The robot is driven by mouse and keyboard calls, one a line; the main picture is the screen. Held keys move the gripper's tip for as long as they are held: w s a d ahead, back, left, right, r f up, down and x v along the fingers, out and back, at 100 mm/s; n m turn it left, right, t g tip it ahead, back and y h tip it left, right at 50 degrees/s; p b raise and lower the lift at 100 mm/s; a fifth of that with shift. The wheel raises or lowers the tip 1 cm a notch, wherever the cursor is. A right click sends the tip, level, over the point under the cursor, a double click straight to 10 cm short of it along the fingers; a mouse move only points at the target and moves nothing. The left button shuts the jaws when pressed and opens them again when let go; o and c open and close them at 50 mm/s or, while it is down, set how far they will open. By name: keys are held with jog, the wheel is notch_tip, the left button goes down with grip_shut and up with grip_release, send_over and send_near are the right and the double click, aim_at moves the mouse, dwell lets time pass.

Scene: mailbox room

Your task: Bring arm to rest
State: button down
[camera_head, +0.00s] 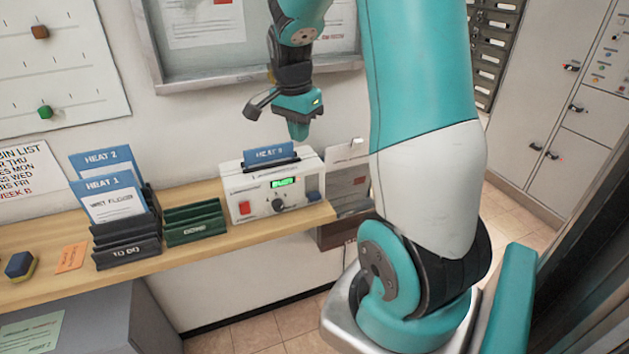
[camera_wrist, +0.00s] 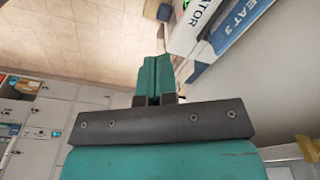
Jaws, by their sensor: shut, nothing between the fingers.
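My gripper (camera_head: 299,130) is in the air above the laminator-like white machine on the shelf, pointing down. Its fingers are shut together with nothing between them, as the wrist view (camera_wrist: 153,75) also shows. A blue card marked HEAT 3 (camera_head: 270,154) stands in the slot on top of the white machine (camera_head: 274,187). The card also shows at the upper right of the wrist view (camera_wrist: 245,28). The gripper is above and apart from the card. My arm reaches across the right half of the head view and hides part of the room behind it.
The wooden shelf (camera_head: 190,247) also bears a black rack (camera_head: 126,243) with HEAT 1 and HEAT 2 cards and a green rack (camera_head: 194,222). A noticeboard (camera_head: 240,72) hangs on the wall behind the gripper. Grey cabinets (camera_head: 545,110) stand at right. Tiled floor is clear below.

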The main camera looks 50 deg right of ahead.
jog(key=shift+r, duration=0.35)
jog(key=shift+a, duration=0.15)
